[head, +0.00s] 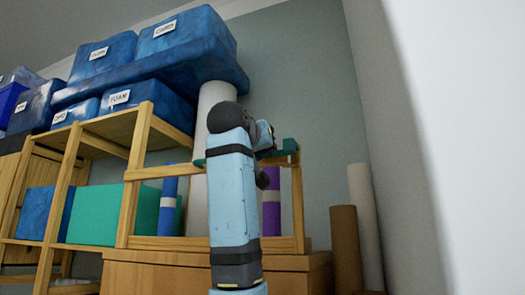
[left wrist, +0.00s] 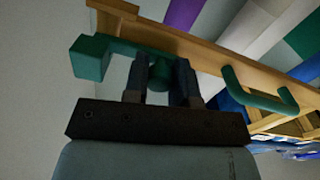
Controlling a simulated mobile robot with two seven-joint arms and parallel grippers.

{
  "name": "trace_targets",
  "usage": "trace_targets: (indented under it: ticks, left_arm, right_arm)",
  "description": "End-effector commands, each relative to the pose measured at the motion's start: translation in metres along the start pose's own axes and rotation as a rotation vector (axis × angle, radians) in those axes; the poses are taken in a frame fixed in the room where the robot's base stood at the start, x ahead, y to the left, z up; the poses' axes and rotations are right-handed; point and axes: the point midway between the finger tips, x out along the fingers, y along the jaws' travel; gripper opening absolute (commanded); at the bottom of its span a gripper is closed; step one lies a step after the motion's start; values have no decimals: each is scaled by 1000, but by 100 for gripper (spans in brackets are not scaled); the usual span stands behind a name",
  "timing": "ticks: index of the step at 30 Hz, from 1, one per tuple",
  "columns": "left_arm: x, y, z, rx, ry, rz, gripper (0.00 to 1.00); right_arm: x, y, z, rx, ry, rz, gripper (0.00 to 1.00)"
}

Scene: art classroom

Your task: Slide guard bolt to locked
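The guard bolt is a green bar with a square block (left wrist: 90,57) at its left end in the left wrist view, lying along a wooden rail (left wrist: 190,45). A round green knob (left wrist: 160,76) stands out from the bar. In the head view, my left arm hides most of the bolt; green parts (head: 290,146) show at the rail, just right of my left gripper (head: 266,155). My right gripper is not in view.
A green U-shaped handle (left wrist: 262,92) is fixed to the rail on the right in the left wrist view. In the head view, a wooden shelf (head: 142,150) with blue bins stands left. Brown and pale rolls (head: 345,245) stand right, and a white surface (head: 470,120) fills the right edge.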

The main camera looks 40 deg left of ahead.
Motion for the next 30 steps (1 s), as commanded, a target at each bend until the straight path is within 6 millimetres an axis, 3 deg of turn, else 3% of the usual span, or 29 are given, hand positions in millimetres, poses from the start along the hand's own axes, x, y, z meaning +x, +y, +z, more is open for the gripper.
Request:
trace_targets:
  ticks: [7, 13, 14, 17, 30]
  left_arm:
    - [0, 15, 3, 2, 1, 0, 0]
    - [0, 15, 2, 1, 2, 1, 0]
    - [0, 15, 2, 1, 2, 1, 27]
    - [0, 15, 2, 1, 1, 1, 50]
    - [0, 15, 2, 1, 2, 2, 51]
  right_arm:
    - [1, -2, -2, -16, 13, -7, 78]
    - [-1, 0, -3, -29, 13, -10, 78]
    - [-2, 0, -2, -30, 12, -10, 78]
    - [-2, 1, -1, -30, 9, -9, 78]
    - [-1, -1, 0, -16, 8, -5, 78]
